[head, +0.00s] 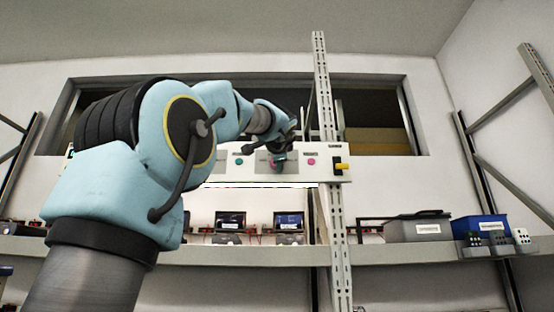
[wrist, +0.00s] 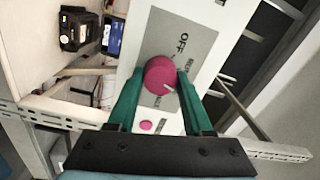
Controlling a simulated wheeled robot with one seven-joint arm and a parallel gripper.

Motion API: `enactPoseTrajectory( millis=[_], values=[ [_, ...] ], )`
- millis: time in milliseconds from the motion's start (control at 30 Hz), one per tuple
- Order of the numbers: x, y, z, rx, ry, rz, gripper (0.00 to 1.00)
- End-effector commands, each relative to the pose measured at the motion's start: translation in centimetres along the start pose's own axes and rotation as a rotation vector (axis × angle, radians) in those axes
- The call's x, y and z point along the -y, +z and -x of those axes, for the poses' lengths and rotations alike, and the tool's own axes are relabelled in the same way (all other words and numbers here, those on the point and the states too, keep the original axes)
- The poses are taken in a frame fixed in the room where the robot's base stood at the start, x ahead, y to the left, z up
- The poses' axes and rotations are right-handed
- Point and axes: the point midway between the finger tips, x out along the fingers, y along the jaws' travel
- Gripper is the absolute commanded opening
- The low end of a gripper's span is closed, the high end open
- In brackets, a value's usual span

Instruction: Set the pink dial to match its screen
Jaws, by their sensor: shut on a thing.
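The pink dial (wrist: 160,76) sits on a grey label plate of a white control panel (wrist: 207,22) in the wrist view. A small screen (wrist: 112,36) shows in the wrist view, too small to read.
A pink button (wrist: 146,125) is beside the dial. In the head view a yellow-handled switch (head: 342,167) is at the panel's right end. A perforated upright (head: 324,130) stands close right of my gripper. A shelf below holds small screens (head: 288,221), a grey box (head: 418,229) and a blue bin (head: 480,227).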

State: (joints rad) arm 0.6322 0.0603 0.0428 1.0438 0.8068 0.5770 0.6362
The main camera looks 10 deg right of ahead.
Motion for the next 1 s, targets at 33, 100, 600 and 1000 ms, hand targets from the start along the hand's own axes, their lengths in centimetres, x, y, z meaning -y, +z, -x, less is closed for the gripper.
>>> enactPoseTrajectory(
  millis=[33,100,600,1000],
  values=[
    [0.05,-0.02,0.0,-0.001,0.0,-0.01,0.0],
    [0.03,-0.02,0.0,-0.001,0.0,-0.022,0.0],
    [-0.03,-0.02,-0.01,-0.002,0.0,-0.036,0.52],
    [-0.01,0.0,0.0,-0.002,0.0,-0.035,0.81]
  ],
)
